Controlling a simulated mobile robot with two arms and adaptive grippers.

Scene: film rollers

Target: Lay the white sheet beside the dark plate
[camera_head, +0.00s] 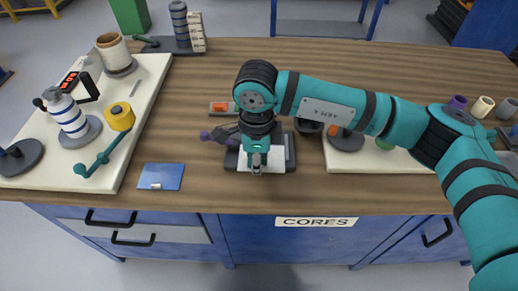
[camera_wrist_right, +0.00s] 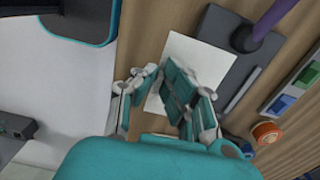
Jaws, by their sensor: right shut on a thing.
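The white sheet (camera_head: 276,161) shows under my right gripper in the head view, over the dark plate (camera_head: 230,161), whose edges show around it. In the right wrist view the sheet (camera_wrist_right: 196,62) overlaps part of the dark plate (camera_wrist_right: 219,28), with wood on its other side. My right gripper (camera_head: 256,168) is shut on the sheet near one end; its fingers (camera_wrist_right: 165,85) also show in the right wrist view. The fingers hide part of the sheet, and I cannot tell its height above the plate. My left gripper is not in view.
A lever with a purple knob (camera_head: 205,136) is left of the plate. A blue card (camera_head: 161,176) lies at the front left. A pale board (camera_head: 105,163) with rolls stands further left, another pale board (camera_head: 395,162) to the right. Bare wood lies between card and plate.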

